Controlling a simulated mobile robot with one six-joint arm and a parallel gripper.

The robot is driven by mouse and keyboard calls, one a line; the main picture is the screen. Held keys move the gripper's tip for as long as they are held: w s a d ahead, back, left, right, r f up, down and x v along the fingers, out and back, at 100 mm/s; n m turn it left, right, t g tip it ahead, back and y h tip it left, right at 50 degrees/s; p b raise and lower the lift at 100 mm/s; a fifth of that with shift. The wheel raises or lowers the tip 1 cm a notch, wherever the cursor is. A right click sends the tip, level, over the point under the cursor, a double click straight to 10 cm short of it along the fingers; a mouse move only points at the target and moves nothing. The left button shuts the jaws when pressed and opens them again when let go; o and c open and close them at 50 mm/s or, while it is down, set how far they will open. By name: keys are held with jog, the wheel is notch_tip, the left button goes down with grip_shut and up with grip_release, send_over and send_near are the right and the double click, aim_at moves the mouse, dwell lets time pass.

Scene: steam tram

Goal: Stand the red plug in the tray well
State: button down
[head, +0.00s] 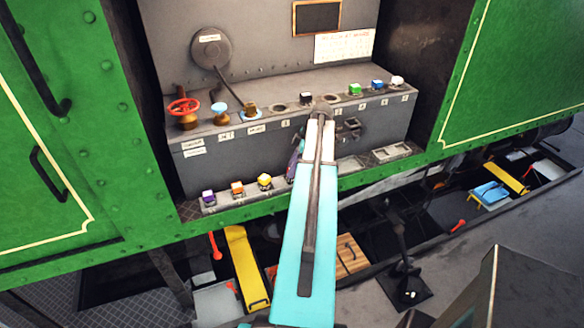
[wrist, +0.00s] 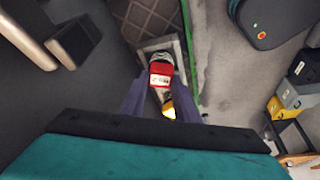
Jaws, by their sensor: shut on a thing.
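My gripper (wrist: 160,98) is shut on the red plug (wrist: 160,80) in the wrist view, with a purple finger on each side of it. A ribbed grey part and a yellow part also show at the plug's ends. A pale grey frame of the tray (wrist: 152,45) lies just beyond the plug; I cannot tell whether the plug touches it. In the head view the tray (head: 333,184) runs along the console's front, with a pale-rimmed well (head: 392,151) at its right. My gripper (head: 294,164) is mostly hidden behind my arm there, and the red plug is hidden.
Purple (head: 208,197), orange (head: 237,188) and yellow (head: 264,181) plugs stand at the tray's left. A red handwheel (head: 183,107) rises at the left. Green tram walls flank the opening.

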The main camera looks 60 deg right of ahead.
jog(key=c, duration=0.6)
grip_release()
jog(key=shift+c, duration=0.2)
jog(key=shift+d+r, duration=0.15)
jog(key=shift+r, duration=0.2)
jog(key=shift+w+r+p, duration=0.1)
jog(key=shift+r+p, duration=0.45)
jog(key=shift+r, duration=0.7)
dwell(0.5)
jog(key=shift+r+p, duration=0.85)
jog(key=shift+r, duration=1.55)
